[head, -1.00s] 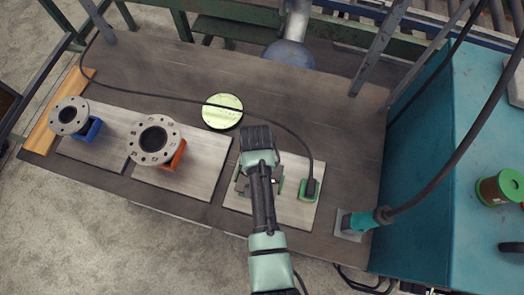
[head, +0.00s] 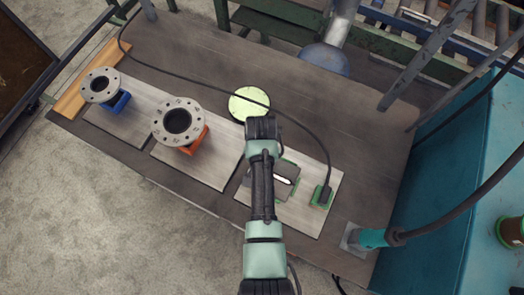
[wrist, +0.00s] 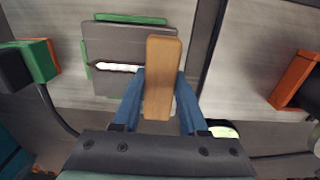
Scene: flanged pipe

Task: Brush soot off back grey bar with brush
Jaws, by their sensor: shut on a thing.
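In the wrist view, the blue fingers of my gripper (wrist: 160,105) are shut on the wooden brush (wrist: 163,75). Its bristles are hidden below the wooden back. The brush overlaps the right end of two grey bars in this view; I cannot tell whether it touches them. The back grey bar (wrist: 112,83) lies nearer my gripper, and the front grey bar (wrist: 120,36) lies beyond it, with a bright white strip between them. In the head view, the back grey bar (head: 287,168) shows right of my arm, which hides the brush and my fingers. Soot cannot be made out clearly.
A green clamp with a cable (head: 322,195) sits right of the bars. A yellow-green disc (head: 249,104) lies behind them. Flanged pipes on orange (head: 178,122) and blue (head: 101,86) supports stand left. A teal torch (head: 372,238) stands at right. The back table surface is mostly clear.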

